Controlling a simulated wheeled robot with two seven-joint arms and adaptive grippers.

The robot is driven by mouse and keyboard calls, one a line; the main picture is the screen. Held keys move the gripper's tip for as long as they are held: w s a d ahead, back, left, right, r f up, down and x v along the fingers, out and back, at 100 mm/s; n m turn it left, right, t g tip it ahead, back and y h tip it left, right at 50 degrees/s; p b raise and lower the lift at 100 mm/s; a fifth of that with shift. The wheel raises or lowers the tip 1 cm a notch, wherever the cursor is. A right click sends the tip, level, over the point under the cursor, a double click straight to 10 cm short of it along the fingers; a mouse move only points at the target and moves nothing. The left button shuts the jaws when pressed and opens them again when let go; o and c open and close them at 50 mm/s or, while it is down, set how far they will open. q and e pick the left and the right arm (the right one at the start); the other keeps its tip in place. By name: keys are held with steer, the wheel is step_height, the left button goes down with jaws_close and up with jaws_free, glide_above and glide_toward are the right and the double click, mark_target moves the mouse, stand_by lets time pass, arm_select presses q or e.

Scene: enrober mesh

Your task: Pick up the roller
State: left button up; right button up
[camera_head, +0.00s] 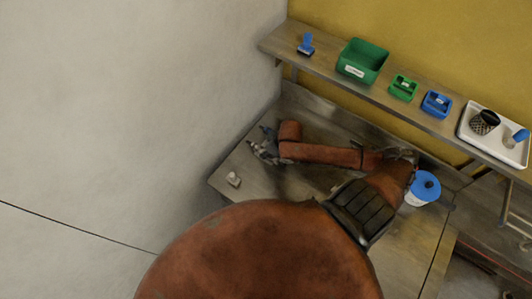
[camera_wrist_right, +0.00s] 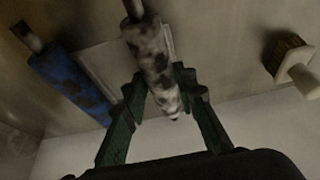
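In the right wrist view, a mottled white-and-dark roller (camera_wrist_right: 152,52) lies between the two green fingers of my right gripper (camera_wrist_right: 160,80). The fingertips flank it closely on both sides; I cannot tell whether they press on it. A blue, dark-spotted roller (camera_wrist_right: 70,82) lies to its left. In the head view, my right gripper (camera_head: 263,148) is low over the far left part of the workbench (camera_head: 300,187). The rollers are hard to make out there, mostly hidden by the gripper. My left gripper is not in view.
A small pale object (camera_head: 233,179) stands near the bench's left edge. A blue-lidded white tub (camera_head: 423,190) is at the right. The shelf (camera_head: 333,71) above holds a green bin (camera_head: 362,61), smaller trays and a white tray (camera_head: 466,131). A brush-like object (camera_wrist_right: 288,58) shows in the wrist view.

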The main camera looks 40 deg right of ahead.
jaws_close()
steer(key=shift+r, duration=0.15)
